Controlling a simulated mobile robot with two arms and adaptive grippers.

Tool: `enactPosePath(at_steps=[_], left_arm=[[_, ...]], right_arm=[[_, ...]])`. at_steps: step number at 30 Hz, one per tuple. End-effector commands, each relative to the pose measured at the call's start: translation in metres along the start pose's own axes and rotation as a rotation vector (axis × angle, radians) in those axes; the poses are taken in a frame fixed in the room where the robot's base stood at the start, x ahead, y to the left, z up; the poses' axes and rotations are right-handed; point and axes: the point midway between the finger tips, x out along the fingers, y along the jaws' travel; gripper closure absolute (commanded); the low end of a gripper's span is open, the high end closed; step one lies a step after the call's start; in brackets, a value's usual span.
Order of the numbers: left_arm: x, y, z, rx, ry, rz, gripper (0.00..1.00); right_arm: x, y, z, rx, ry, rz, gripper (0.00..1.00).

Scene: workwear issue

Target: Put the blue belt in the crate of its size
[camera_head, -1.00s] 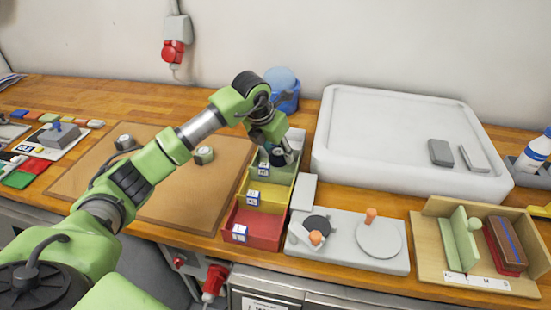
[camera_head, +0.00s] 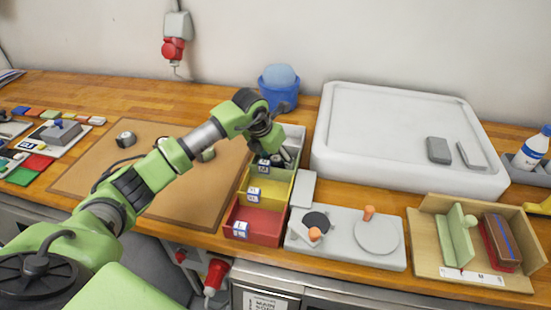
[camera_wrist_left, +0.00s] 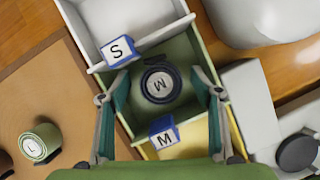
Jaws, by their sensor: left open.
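The rolled belt (camera_wrist_left: 160,85), a dark navy coil with a pale top marked M, lies in the green crate (camera_wrist_left: 184,128) in the left wrist view. The crate's front label (camera_wrist_left: 163,132) reads M. My left gripper (camera_wrist_left: 160,102) is open, its two fingers on either side of the belt and apart from it. In the head view my left gripper (camera_head: 284,155) is down at the green crate and hides the belt. The crate beyond is white (camera_wrist_left: 130,15), labelled S (camera_wrist_left: 118,50). My right gripper is in neither view.
The yellow crate (camera_head: 270,190) and red crate (camera_head: 258,226) stand nearer. A green roll marked L (camera_wrist_left: 40,142) lies on the brown mat (camera_head: 85,175), with another roll (camera_head: 125,139). A large white tray (camera_head: 400,185) and grey plate (camera_head: 345,250) stand to the right.

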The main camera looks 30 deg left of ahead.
Motion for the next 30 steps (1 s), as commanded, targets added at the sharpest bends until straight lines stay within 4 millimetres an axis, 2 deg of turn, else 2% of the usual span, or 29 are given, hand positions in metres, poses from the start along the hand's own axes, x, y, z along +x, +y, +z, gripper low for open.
enactPosePath(at_steps=[5,8,18,21,25,30], left_arm=[[-0.004,0.0,0.001,0.0,-0.001,0.0,0.41],[-0.016,0.001,0.002,0.001,-0.005,0.001,0.41],[-0.087,0.001,0.001,0.001,-0.005,0.002,0.41],[-0.104,0.0,0.001,0.0,-0.004,0.001,0.41],[-0.117,0.0,0.001,0.0,-0.002,0.001,0.41],[-0.122,0.0,0.001,0.0,0.0,0.0,0.41]], right_arm=[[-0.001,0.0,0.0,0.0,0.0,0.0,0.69],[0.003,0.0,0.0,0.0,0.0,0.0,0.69],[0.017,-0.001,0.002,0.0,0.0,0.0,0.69],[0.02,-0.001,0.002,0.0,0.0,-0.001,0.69],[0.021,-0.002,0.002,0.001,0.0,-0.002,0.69],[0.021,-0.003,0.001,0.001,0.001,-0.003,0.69]])
